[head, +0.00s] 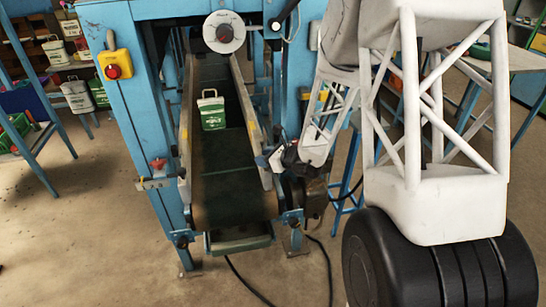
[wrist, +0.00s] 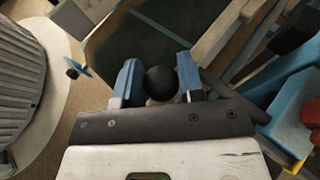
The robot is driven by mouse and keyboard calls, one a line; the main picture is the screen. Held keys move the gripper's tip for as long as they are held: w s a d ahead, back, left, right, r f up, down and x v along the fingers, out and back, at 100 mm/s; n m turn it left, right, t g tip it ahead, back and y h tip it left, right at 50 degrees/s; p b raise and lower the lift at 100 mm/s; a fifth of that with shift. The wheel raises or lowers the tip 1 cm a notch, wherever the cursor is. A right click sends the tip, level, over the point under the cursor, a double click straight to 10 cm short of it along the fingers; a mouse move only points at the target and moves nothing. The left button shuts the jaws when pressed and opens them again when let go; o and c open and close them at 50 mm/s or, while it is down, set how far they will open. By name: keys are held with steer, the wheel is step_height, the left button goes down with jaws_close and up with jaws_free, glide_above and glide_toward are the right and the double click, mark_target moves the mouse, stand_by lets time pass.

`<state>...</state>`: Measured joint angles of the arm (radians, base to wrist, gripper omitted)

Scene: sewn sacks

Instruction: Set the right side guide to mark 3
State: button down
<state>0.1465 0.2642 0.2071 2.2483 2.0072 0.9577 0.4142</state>
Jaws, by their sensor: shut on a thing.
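The right side guide (head: 246,115) is a pale rail along the right edge of the dark green conveyor belt (head: 226,186). My gripper (head: 268,161) is at the near end of this rail. In the wrist view my gripper (wrist: 160,72) has its two blue fingers on either side of a round black knob (wrist: 161,84) and is shut on it. The scale and mark 3 for the right guide cannot be made out; my gripper and arm cover that area.
A white and green sack (head: 212,112) stands on the belt. The left side guide (head: 185,115) has a red knob (head: 158,163) and a scale bar (head: 154,184). A yellow box with a red button (head: 113,66) is on the blue frame. More sacks (head: 77,97) stand at left.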

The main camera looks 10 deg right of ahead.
steer(key=shift+a, duration=1.05)
steer(key=c, duration=0.8)
jaws_free()
steer(key=shift+c, duration=0.2)
steer(key=shift+s+d, duration=0.1)
steer(key=shift+d, duration=0.05)
steer(key=v, duration=0.7)
steer(key=shift+s+d, duration=0.2)
steer(key=shift+r, duration=0.15)
